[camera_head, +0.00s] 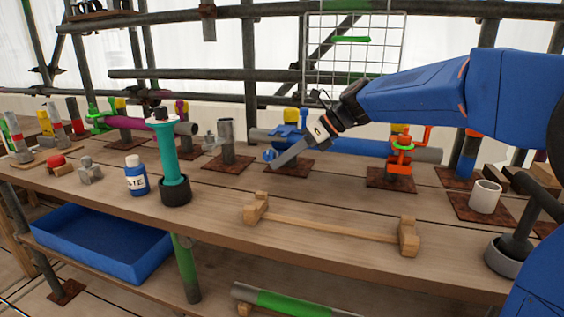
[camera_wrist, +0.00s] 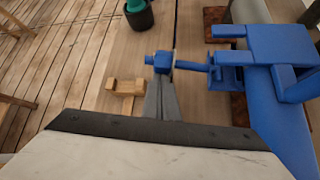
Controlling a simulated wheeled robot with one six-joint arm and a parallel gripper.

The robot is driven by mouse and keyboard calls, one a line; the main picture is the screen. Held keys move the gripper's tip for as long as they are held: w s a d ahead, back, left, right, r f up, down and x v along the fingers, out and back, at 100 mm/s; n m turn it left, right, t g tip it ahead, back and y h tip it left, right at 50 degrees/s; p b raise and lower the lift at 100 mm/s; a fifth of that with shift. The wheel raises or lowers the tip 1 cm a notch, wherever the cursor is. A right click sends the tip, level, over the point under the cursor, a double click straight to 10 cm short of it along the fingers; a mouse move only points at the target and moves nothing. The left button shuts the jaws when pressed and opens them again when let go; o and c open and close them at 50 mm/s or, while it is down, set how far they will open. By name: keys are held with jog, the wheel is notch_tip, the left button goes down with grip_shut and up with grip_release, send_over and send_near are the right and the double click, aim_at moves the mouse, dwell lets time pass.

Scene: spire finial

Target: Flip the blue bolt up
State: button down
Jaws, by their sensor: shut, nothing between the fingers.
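The blue bolt (camera_wrist: 190,66) sticks out sideways from a blue clamp (camera_wrist: 262,45) on a blue tube (camera_wrist: 272,100) in the wrist view, with a blocky blue nut (camera_wrist: 158,60) at its free end. In the head view the blue nut end shows (camera_head: 268,154) just left of my gripper's tip, and the blue tube (camera_head: 340,146) lies behind my gripper. My gripper (camera_head: 273,165) is shut and empty, with its grey fingers slanting down to the left. In the wrist view the fingertips (camera_wrist: 162,78) are right by the nut; I cannot tell whether they touch it.
A wooden cradle (camera_head: 330,228) sits on the bench in front. A teal post in a black cup (camera_head: 174,175) and a white-and-blue bottle (camera_head: 135,175) stand to the left. An orange clamp (camera_head: 401,150) is on the right, with a white cup (camera_head: 485,196) beyond it.

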aim_at(270, 151)
jog(key=shift+w+d+r+m+g+y, duration=0.1)
jog(key=shift+w+r+m+g+y, duration=0.25)
jog(key=shift+r+g, duration=0.3)
jog(key=shift+w+d+r+m+g+y, duration=0.15)
jog(key=shift+r+m+g+y, duration=0.2)
jog(key=shift+r+m+g, duration=0.25)
jog(key=shift+w+d+r+m+g+y, duration=0.1)
jog(key=shift+w+r+m+g+y, duration=0.15)
jog(key=shift+r+m+g, duration=0.15)
jog(key=shift+w+r+m+g+y, duration=0.15)
jog(key=shift+w+r+g, duration=0.1)
jog(key=shift+r, duration=0.2)
jog(key=shift+w+d+r, duration=0.25)
jog(key=shift+w+r, duration=0.15)
jog(key=shift+w, duration=0.3)
jog(key=shift+w+d+r, duration=0.3)
jog(key=shift+w+r, duration=0.15)
jog(key=shift+w, duration=0.25)
jog(key=shift+w+d+r, duration=0.25)
jog(key=shift+w+r, duration=0.15)
jog(key=shift+w, duration=0.4)
